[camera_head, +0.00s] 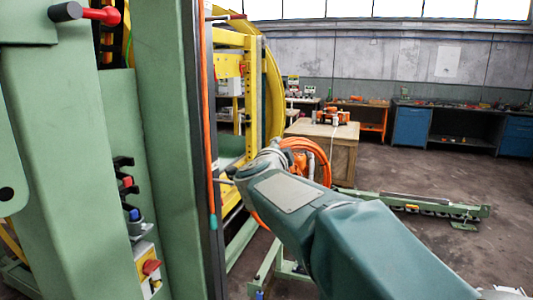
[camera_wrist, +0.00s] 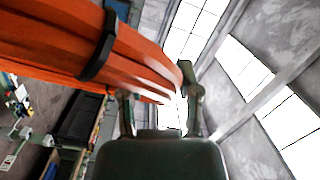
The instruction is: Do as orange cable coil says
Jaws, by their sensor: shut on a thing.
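The orange cable coil (camera_head: 322,158) hangs at the end of my arm in the head view, partly hidden behind the wrist. In the wrist view the coil (camera_wrist: 60,40) fills the upper left, a thick bundle of orange cable bound by a black strap (camera_wrist: 102,45). My gripper (camera_wrist: 160,92) is shut on the coil, with the bundle running between its two fingers. In the head view the fingers are mostly hidden by my wrist. The coil is held up off the floor. I see no readable writing on it.
A tall green machine frame (camera_head: 170,120) with knobs stands close on the left. A yellow ring structure (camera_head: 272,95) is behind it. A wooden crate (camera_head: 345,155) and a low green rail (camera_head: 425,205) lie beyond my arm. Floor at the right (camera_head: 480,245) is clear.

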